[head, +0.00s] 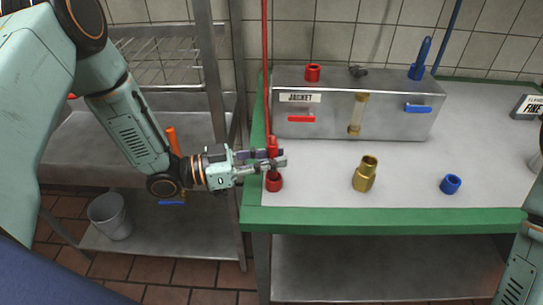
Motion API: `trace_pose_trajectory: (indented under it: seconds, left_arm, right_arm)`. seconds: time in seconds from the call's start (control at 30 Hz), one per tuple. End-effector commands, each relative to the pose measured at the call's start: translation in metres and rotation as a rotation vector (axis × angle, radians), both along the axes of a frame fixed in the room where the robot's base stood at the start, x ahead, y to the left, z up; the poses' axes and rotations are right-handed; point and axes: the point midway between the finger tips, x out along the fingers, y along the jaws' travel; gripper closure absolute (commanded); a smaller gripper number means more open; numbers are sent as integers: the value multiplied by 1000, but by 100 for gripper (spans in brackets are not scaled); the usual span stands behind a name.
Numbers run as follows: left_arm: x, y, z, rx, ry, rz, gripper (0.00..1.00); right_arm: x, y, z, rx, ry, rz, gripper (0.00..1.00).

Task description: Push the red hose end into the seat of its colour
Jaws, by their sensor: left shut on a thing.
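My left gripper (276,160) is shut on the red hose end (272,144) at the left end of the counter. The red hose (266,60) rises straight up from it. A red cup-like holder (274,183) stands on the counter just below the jaws; I cannot tell whether the hose end's tip is inside it. An open red seat (313,72) sits on top of the steel box marked JACKET (385,122). A blue hose end (421,58) stands upright in its blue seat on the same box. My right gripper is out of view.
A brass fitting (365,174) and a blue holder (451,184) stand on the counter (320,190) in front of the box. The box front has a red handle (301,119) and a blue handle (417,108). A steel rack (212,70) stands left of the counter.

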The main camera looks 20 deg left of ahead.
Motion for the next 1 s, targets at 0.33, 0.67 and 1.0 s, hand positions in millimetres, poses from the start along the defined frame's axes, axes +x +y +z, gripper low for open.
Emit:
trace_pose_trajectory:
  seconds: [0.33,0.67,1.0]
  left_arm:
    - [0,0,-8,0,-1,0,100]
    - [0,0,-15,0,-1,0,100]
    - [0,0,-22,0,-1,0,100]
  right_arm:
    - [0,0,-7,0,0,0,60]
    - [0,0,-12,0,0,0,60]
    - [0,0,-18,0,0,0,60]
